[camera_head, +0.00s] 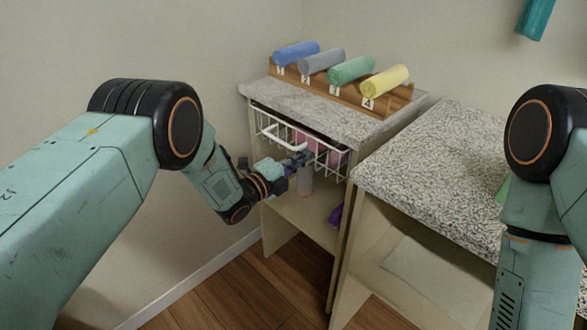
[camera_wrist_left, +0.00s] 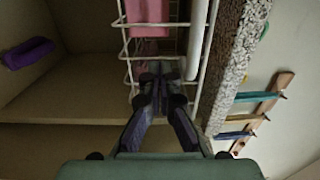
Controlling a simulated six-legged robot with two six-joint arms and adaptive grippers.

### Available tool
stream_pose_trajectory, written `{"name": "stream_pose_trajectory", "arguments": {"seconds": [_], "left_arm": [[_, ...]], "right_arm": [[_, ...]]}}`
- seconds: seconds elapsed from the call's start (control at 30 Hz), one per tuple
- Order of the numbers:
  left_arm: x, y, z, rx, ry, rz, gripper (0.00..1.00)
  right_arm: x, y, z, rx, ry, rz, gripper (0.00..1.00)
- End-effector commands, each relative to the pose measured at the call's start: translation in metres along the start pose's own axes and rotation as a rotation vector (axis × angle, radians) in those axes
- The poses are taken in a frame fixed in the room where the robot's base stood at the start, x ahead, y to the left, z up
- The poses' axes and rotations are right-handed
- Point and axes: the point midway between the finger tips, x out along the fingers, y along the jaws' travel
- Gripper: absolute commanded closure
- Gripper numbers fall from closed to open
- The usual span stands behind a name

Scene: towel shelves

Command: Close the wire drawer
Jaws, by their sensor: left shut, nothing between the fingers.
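The white wire drawer (camera_head: 328,160) sits under the speckled top of the narrow cabinet, with pink items (camera_head: 309,141) inside. Its front appears close to the cabinet's front face, with the white handle (camera_head: 267,134) sticking out. My left gripper (camera_head: 301,158) is shut and empty at the drawer's front, right of the handle. In the left wrist view my fingertips (camera_wrist_left: 161,78) lie against or just in front of the drawer's wires (camera_wrist_left: 124,38); I cannot tell if they touch. A pink item (camera_wrist_left: 148,12) shows behind the wires. My right gripper is out of view.
A wooden rack (camera_head: 345,94) with rolled blue, grey, green and yellow towels stands on the cabinet top. A lower speckled counter (camera_head: 430,165) adjoins at right. A pale pink object (camera_head: 305,181) shows below the drawer. A purple item (camera_wrist_left: 28,52) lies on a shelf.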

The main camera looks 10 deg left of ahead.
Motion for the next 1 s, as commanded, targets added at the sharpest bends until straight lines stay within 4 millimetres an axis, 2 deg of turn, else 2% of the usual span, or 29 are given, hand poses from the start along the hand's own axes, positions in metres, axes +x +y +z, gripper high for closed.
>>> {"name": "stream_pose_trajectory", "arguments": {"seconds": [0.3, 1.0], "left_arm": [[0.014, -0.001, 0.001, 0.001, 0.000, -0.004, 1.00], [0.019, -0.003, 0.001, 0.004, 0.000, -0.005, 1.00]], "right_arm": [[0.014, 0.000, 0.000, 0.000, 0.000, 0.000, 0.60], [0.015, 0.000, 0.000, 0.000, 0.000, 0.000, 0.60]]}}
